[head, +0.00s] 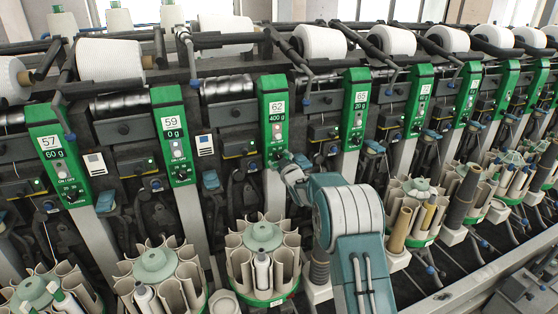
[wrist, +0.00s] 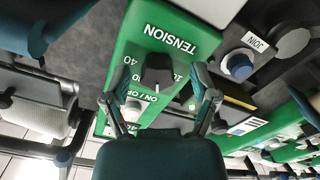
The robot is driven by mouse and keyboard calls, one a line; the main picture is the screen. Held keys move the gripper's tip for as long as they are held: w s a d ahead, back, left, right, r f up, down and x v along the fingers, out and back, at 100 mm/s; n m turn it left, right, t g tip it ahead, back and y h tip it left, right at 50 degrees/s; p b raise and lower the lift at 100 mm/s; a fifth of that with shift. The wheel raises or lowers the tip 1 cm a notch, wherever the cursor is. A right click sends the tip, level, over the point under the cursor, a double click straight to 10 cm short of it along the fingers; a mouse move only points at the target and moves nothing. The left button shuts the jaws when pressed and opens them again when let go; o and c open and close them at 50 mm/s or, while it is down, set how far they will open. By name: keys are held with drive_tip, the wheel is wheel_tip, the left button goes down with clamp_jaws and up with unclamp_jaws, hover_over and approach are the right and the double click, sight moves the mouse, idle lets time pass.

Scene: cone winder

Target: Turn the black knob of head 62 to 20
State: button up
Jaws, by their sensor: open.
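The green panel of head 62 (head: 276,107) is near the middle of the head view, with plates reading 62 and 400 g. In the wrist view its face (wrist: 133,55) appears upside down, with TENSION printed above the black knob (wrist: 158,74) and scale numbers around it, including 20 and 40. The knob's pointer direction is hard to tell. My gripper (wrist: 160,80) is open, one finger on each side of the knob. I cannot tell whether either finger touches it. In the head view my gripper (head: 286,160) is at the panel's lower end, largely covering the knob.
Similar green panels stand either side: head 59 (head: 173,137) reading 0 g and head 65 (head: 355,108) reading 20 g. A white button (wrist: 132,108) sits by ON/OFF, close to the left finger. A blue-capped JOIN button (wrist: 237,65) lies to the right. Bobbin magazines (head: 262,262) stand below.

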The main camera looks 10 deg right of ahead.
drive_tip(key=s+d, duration=0.2)
drive_tip(key=s, duration=0.9)
drive_tip(key=shift+s+d, duration=0.15)
drive_tip(key=shift+s, duration=0.2)
drive_tip(key=shift+f, duration=0.1)
